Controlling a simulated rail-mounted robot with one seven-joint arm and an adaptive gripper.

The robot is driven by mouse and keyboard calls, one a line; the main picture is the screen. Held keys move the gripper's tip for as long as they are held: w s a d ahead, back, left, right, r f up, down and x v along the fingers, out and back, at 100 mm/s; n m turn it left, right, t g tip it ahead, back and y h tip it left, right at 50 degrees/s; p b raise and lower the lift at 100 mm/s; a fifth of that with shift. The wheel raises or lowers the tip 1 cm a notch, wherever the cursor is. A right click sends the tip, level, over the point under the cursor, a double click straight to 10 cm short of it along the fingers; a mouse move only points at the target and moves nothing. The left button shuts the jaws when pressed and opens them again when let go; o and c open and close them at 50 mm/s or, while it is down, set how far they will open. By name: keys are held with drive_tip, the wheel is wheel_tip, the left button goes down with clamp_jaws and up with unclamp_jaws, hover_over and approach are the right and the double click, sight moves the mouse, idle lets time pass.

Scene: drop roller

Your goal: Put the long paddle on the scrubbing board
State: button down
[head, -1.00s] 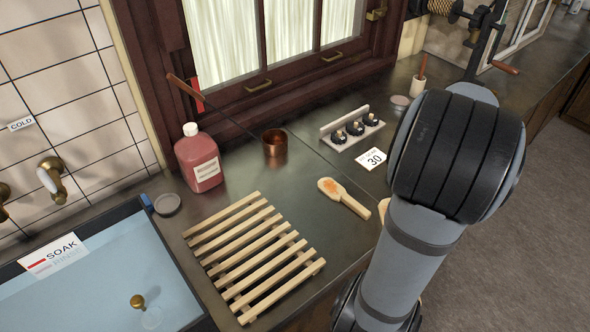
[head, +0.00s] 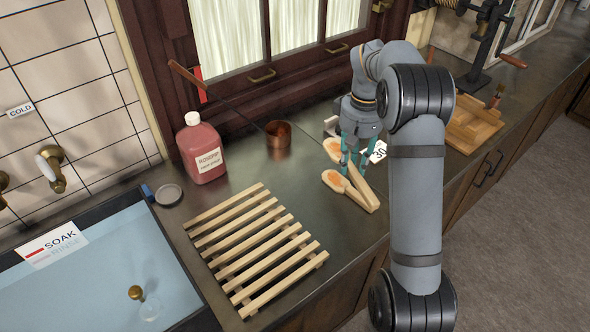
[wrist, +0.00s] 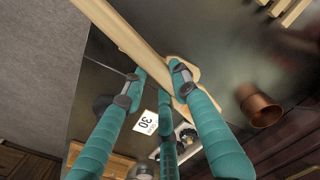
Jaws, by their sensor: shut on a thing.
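My gripper (head: 353,170), with teal fingers, is shut on a long pale wooden paddle (head: 366,194) over the dark counter. The paddle slants down right across the grip, and its rounded end shows up left of the fingers. In the wrist view the paddle (wrist: 122,33) runs between the fingertips (wrist: 158,82) toward the top left. A shorter paddle (head: 334,180) with an orange patch lies close beside and partly under it. A brown wooden board (head: 462,137) on the right may be the scrubbing board. A slatted wooden rack (head: 238,226) lies at front left.
A red bottle (head: 202,150) and copper cup (head: 278,134) stand behind the slatted rack. The soak basin (head: 182,262) is at left. A card marked 30 (head: 378,151) lies beside my gripper. My arm hides part of the counter.

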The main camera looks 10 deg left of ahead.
drive_tip(key=shift+s+a+f+m, duration=0.1)
drive_tip(key=shift+s+a+m, duration=0.1)
drive_tip(key=shift+s+m, duration=0.15)
drive_tip(key=p, duration=0.3)
hover_over(308, 191)
wheel_tip(308, 191, down, 7)
drive_tip(key=shift+r, duration=0.15)
drive_tip(key=shift+f+p, duration=0.65)
drive_tip(key=shift+f, duration=1.45)
drive_tip(key=shift+f, duration=0.2)
drive_tip(key=c, duration=1.4)
unclamp_jaws()
drive_tip(key=shift+o, duration=0.2)
drive_tip(key=shift+r, duration=0.1)
wheel_tip(308, 191, up, 11)
drive_tip(key=b, duration=0.1)
drive_tip(key=shift+o, duration=0.5)
drive_tip(key=shift+r, duration=0.65)
